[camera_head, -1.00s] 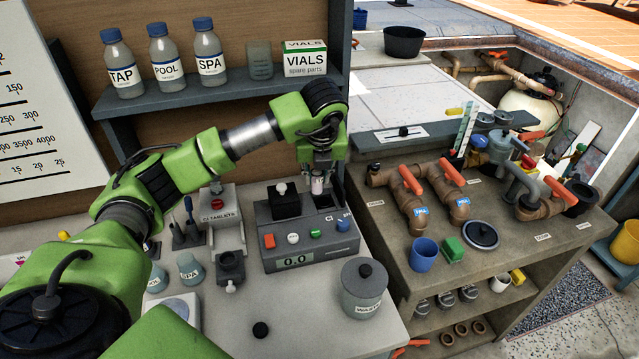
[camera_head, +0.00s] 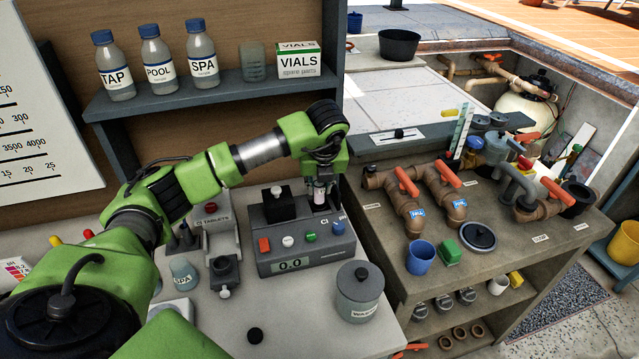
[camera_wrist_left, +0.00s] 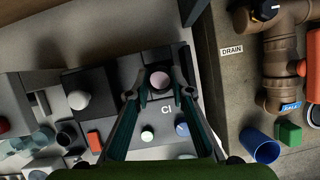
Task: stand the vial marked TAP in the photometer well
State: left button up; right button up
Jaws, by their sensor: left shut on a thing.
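The photometer (camera_head: 335,246) is a dark grey box with a 0.0 display and coloured buttons, on the bench in the head view. My left gripper (camera_head: 320,192) is over its right rear part, pointing down, and is shut on a small vial (camera_head: 320,199) with a pale top. The vial's round top (camera_wrist_left: 160,80) shows between the fingertips in the left wrist view, just behind the Cl label. The vial looks upright; its marking is not readable. The well is hidden under the vial and fingers, so I cannot tell how deep the vial sits. My right gripper is not in view.
A black block with a white knob (camera_head: 280,208) is on the photometer, left of the vial. A waste jar (camera_head: 359,294) stands in front. Labelled bottles (camera_head: 116,70) are on the shelf.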

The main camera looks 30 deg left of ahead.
aim_at(319, 197)
pick_arm(q)
jog(key=shift+f, duration=0.1)
jog(key=shift+f+b, duration=0.9)
jog(key=shift+b, duration=0.05)
jog(key=shift+f, duration=0.2)
jog(key=shift+f+b, duration=0.9)
jog(key=shift+b, duration=0.1)
jog(key=shift+s, duration=0.1)
jog(key=o, duration=0.8)
jog(key=shift+o, duration=1.2)
jog(key=shift+s, duration=0.2)
